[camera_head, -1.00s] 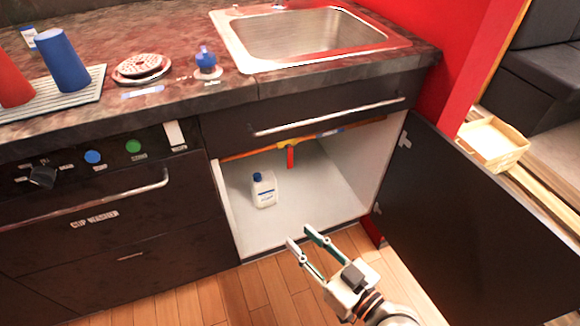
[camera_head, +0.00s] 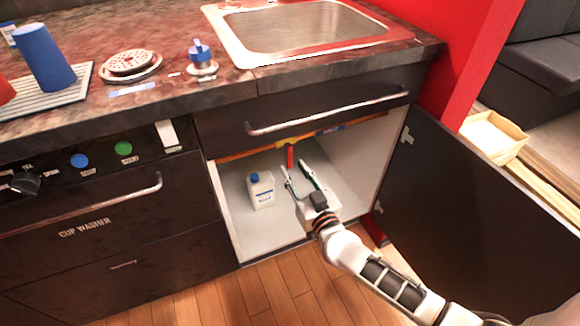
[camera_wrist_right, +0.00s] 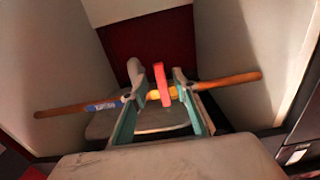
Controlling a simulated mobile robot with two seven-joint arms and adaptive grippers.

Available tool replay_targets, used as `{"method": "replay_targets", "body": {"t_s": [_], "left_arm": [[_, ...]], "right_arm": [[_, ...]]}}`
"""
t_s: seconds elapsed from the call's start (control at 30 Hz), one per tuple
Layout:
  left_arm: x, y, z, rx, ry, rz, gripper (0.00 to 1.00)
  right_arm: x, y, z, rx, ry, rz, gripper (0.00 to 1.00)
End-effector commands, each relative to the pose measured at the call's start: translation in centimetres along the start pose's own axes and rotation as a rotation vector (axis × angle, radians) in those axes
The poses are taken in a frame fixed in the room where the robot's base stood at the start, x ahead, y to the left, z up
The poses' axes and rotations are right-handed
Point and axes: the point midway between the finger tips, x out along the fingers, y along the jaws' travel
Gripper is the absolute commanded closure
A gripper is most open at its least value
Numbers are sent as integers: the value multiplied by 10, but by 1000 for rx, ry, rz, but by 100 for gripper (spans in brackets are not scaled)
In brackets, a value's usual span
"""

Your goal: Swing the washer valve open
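The valve under the sink has a red lever (camera_head: 290,156) that hangs down from the pipe in the open cabinet. In the right wrist view the red lever (camera_wrist_right: 161,85) stands crosswise to the copper-coloured pipe (camera_wrist_right: 226,82), at a yellow fitting (camera_wrist_right: 173,92). My right gripper (camera_head: 294,174) reaches into the cabinet, with its fingertips just in front of the lever. In the right wrist view the right gripper (camera_wrist_right: 157,80) is open, with the lever seen between its fingertips. I cannot tell whether they touch. My left gripper is not in view.
A white bottle with a blue cap (camera_head: 261,190) stands on the cabinet floor, left of my right gripper. The open dark door (camera_head: 470,215) is at the right. The drawer handle (camera_head: 325,110) and sink (camera_head: 300,38) are above. The pipe has a blue label (camera_wrist_right: 103,105).

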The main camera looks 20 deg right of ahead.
Motion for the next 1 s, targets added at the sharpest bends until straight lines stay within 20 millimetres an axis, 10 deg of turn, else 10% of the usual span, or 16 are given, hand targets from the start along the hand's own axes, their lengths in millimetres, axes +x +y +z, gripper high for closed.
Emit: {"method": "replay_targets", "body": {"t_s": [0.53, 0.67, 1.0], "left_arm": [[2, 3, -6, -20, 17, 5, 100], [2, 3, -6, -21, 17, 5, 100], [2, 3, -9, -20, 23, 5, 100]], "right_arm": [[24, 0, -1, -1, 1, -1, 71], [23, 0, -1, -1, 1, -1, 99], [23, -1, -2, 13, 2, -1, 100]]}}
